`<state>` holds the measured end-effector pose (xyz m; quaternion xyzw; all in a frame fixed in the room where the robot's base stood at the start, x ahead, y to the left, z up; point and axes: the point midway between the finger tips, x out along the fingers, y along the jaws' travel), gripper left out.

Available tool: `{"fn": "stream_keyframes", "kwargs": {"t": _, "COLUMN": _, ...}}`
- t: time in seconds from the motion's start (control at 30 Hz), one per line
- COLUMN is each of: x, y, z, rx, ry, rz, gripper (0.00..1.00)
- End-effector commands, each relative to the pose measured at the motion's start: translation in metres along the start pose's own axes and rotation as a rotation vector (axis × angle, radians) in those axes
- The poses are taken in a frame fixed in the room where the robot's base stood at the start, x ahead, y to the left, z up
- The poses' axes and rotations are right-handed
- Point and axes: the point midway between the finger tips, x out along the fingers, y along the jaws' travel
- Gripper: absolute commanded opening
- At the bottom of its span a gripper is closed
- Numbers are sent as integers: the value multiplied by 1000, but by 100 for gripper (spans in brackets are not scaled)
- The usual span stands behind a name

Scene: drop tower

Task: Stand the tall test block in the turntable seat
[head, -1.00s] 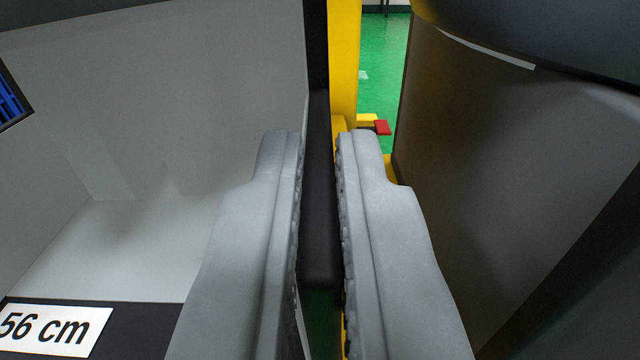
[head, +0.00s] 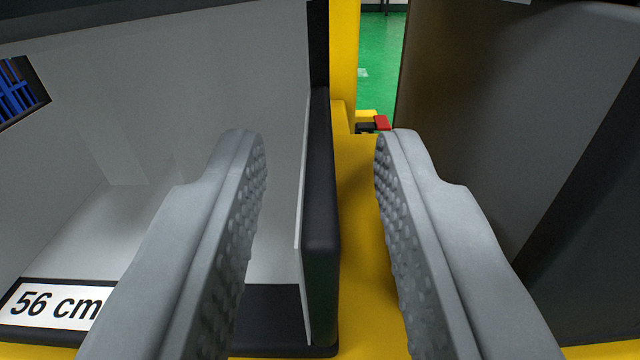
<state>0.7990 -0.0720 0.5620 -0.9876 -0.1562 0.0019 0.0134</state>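My gripper (head: 318,140) is open, its two grey studded fingers spread wide. Between the fingers stands a black upright edge (head: 321,200) of a light grey-walled compartment (head: 190,90). Both fingers appear clear of this edge, with the left finger in front of the compartment opening. The tall test block and the turntable seat cannot be made out in this view.
A label reading 56 cm (head: 55,305) is on the compartment's dark front sill. A blue barred thing (head: 20,90) shows at the left. A yellow frame (head: 365,220) lies behind the right finger. A large dark grey surface (head: 500,120) fills the right. Green floor (head: 382,60) shows beyond.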

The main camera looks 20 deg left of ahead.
Motion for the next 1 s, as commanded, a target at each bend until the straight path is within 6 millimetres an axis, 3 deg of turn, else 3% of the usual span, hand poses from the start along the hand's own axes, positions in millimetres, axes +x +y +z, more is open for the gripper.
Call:
{"fn": "stream_keyframes", "kwargs": {"t": 0.5, "x": -91, "y": 1, "z": 0, "rx": 2, "ry": -1, "rz": 2, "gripper": 30}}
{"fn": "stream_keyframes", "kwargs": {"t": 0.7, "x": -108, "y": 0, "z": 0, "rx": 1, "ry": -1, "rz": 1, "gripper": 30}}
{"fn": "stream_keyframes", "kwargs": {"t": 1.0, "x": -111, "y": 0, "z": 0, "rx": 0, "ry": 0, "rz": 0, "gripper": 30}}
